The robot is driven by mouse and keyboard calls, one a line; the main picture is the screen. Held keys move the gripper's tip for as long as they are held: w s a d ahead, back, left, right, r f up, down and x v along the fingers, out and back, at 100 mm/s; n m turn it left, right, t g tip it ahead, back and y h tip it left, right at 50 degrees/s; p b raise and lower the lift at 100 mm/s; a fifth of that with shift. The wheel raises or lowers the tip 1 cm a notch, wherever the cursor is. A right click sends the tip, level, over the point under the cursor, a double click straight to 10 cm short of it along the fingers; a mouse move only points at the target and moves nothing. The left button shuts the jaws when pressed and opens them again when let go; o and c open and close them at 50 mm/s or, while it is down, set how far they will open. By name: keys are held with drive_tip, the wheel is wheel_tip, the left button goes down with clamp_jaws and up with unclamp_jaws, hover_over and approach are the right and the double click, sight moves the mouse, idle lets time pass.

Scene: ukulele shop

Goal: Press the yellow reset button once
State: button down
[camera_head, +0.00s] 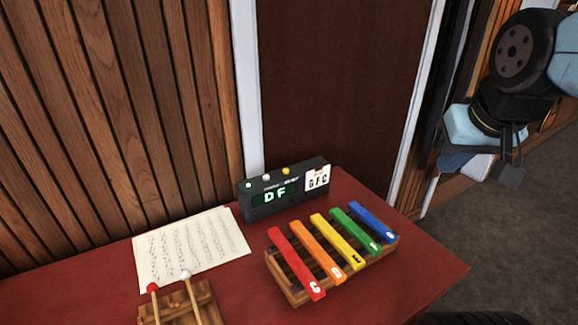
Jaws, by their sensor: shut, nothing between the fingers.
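The box's display (275,195) reads "D F" in green. A white card (317,179) on its right end reads "G F C". My gripper (511,174) is at the upper right, pointing down, shut and empty. It is well to the right of the box and apart from the table. Nothing covers the yellow button.
A xylophone (292,287) with coloured bars stands in front of the box. Sheet music (190,248) lies to the left. Two mallets rest on a wooden stand (177,303) at the front left. A wood-slat wall (110,120) rises behind the red table (427,272).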

drive_tip(key=w+a+f+t+h, duration=0.1)
drive_tip(key=w+a, duration=0.2)
drive_tip(key=w, duration=0.5)
drive_tip(key=w+a+f+m, duration=0.1)
drive_tip(key=w+a, duration=0.2)
drive_tip(key=w, duration=0.4)
drive_tip(key=w+a+f+t+h, duration=0.1)
drive_tip(key=w+a+f, duration=0.15)
drive_tip(key=w, duration=0.55)
drive_tip(key=w+a+f+y, duration=0.4)
drive_tip(key=a, duration=0.6)
drive_tip(key=w+a+f+y, duration=0.3)
drive_tip(key=w+a+f, duration=0.1)
drive_tip(key=a, duration=0.6)
drive_tip(key=shift+w+y, duration=0.4)
drive_tip(key=shift+w, duration=0.3)
drive_tip(key=shift+d+f, duration=0.1)
